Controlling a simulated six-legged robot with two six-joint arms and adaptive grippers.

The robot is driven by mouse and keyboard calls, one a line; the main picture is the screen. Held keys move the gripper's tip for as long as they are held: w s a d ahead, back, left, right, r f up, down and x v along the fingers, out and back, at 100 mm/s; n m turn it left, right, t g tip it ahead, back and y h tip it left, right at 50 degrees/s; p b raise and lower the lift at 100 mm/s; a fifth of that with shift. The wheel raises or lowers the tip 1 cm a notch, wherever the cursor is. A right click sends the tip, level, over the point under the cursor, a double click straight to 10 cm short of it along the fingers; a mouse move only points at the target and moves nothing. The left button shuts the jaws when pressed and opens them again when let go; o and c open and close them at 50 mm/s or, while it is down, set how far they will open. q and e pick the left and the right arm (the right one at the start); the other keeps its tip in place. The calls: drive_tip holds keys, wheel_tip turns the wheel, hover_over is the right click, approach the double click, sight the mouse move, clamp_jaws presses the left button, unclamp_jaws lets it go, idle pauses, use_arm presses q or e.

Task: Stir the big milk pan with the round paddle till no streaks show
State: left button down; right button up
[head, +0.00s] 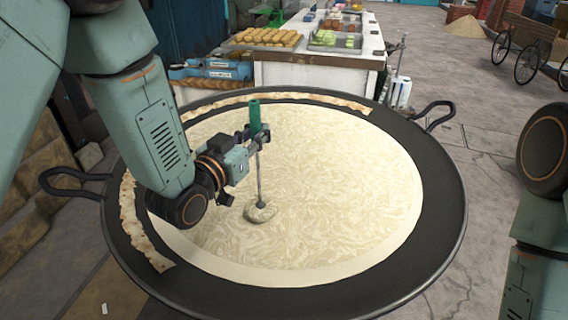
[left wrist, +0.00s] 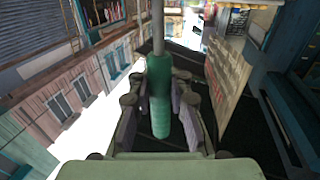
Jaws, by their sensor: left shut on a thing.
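The big milk pan (head: 452,215) is wide, black and round, with two loop handles. The milk (head: 345,190) in it is cream-coloured, with pale and darker swirling streaks across most of its surface. My left gripper (head: 262,138) is shut on the green handle of the paddle (head: 254,116). The paddle stands nearly upright, its thin metal rod running down to a round head (head: 262,212) at the milk's surface, left of the pan's middle. In the left wrist view the green handle (left wrist: 159,95) sits between the fingers. My right gripper is not in view; part of my right arm shows at the right edge.
A white stall counter (head: 310,72) with trays of sweets (head: 268,37) stands behind the pan. Pale crusted strips lie along the pan's inner wall at the back and left. A wooden cart (head: 524,48) and a sand pile (head: 465,27) are at the far right. Paving right of the pan is clear.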

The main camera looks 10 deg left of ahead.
sight(251, 106)
use_arm(q)
drive_tip(key=shift+r+p, duration=2.35)
drive_tip(key=shift+r, duration=0.9)
